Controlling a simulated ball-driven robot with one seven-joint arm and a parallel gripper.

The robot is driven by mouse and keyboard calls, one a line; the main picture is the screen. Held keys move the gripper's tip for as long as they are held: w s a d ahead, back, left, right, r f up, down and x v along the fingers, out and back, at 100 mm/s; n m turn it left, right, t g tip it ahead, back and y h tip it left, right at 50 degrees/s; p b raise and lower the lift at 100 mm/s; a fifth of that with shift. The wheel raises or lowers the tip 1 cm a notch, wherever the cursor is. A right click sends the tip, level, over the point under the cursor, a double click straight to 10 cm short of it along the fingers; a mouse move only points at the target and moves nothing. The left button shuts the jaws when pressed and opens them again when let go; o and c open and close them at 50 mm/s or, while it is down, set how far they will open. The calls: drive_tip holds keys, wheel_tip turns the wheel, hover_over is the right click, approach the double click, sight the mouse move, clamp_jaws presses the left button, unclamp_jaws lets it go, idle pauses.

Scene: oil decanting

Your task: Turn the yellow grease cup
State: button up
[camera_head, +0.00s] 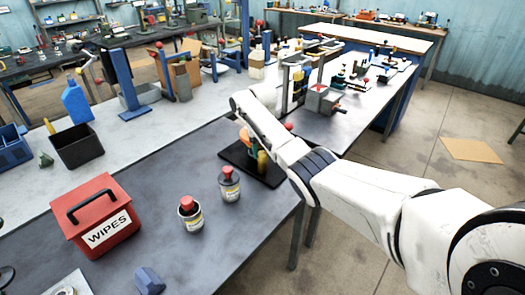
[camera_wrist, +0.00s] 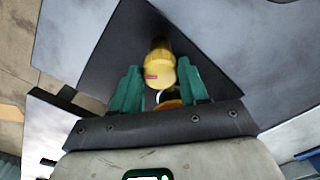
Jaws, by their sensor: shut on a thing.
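The yellow grease cup (camera_wrist: 160,71) is a rounded yellow cylinder with a small red mark. In the wrist view it sits between the green fingers of my gripper (camera_wrist: 157,78), which is shut on it. A second yellow-orange part with a pale ring (camera_wrist: 169,103) shows lower between the fingers, partly hidden. In the head view a yellow cylinder (camera_head: 262,163) stands over a dark mat (camera_head: 240,157) on the grey bench. My arm comes in from the right and hides part of this spot.
Two small cans with red caps (camera_head: 191,213) (camera_head: 229,184) stand left of the mat. A red WIPES box (camera_head: 96,218) is further left, with a blue object (camera_head: 149,281) near the front. Clamp fixtures (camera_head: 318,99) stand behind my arm.

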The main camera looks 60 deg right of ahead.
sight(263, 154)
drive_tip(key=o, duration=1.1)
drive_tip(key=shift+c, duration=0.2)
wheel_tip(263, 154, up, 11)
drive_tip(key=b, duration=0.1)
drive_tip(key=shift+f, duration=0.1)
